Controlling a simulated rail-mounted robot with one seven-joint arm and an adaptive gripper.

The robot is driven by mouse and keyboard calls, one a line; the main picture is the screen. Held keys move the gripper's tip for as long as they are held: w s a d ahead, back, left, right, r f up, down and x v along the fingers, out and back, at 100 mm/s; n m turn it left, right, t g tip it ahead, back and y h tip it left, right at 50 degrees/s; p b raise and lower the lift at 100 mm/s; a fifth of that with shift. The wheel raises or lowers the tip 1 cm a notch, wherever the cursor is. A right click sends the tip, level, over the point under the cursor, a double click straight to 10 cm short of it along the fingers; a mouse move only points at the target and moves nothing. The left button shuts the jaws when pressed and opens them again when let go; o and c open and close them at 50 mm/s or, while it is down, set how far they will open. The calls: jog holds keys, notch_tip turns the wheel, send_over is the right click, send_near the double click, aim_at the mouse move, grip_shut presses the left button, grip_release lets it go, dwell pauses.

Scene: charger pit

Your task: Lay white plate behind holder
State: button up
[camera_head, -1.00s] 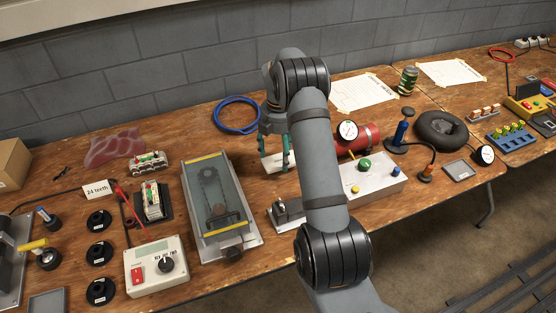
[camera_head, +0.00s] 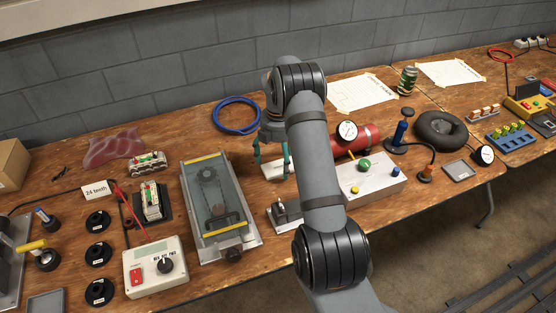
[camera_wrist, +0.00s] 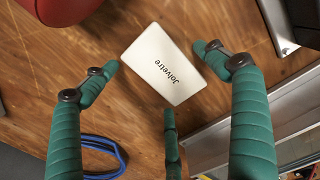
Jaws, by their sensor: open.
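The white plate (camera_wrist: 163,65), printed with "Jolvetre", lies flat on the wooden table in the wrist view. It also shows in the head view (camera_head: 272,171), partly hidden by my gripper and arm. My gripper (camera_wrist: 158,75) has green fingers spread apart around the plate, with gaps on both sides. In the head view my gripper (camera_head: 271,158) is just above the plate. A small grey metal holder (camera_head: 284,213) stands in front of the plate, nearer the table's front edge. Part of a metal piece shows at the wrist view's top right.
A framed chain unit (camera_head: 215,205) stands to the left. A red cylinder (camera_head: 368,139) and a grey control box (camera_head: 375,182) are to the right. A blue cable loop (camera_head: 236,116) lies behind. Bare table surrounds the plate.

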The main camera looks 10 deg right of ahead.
aim_at(278, 164)
notch_tip(278, 164, up, 12)
jog(key=p, duration=0.1)
jog(key=shift+r, duration=0.2)
dwell(0.3)
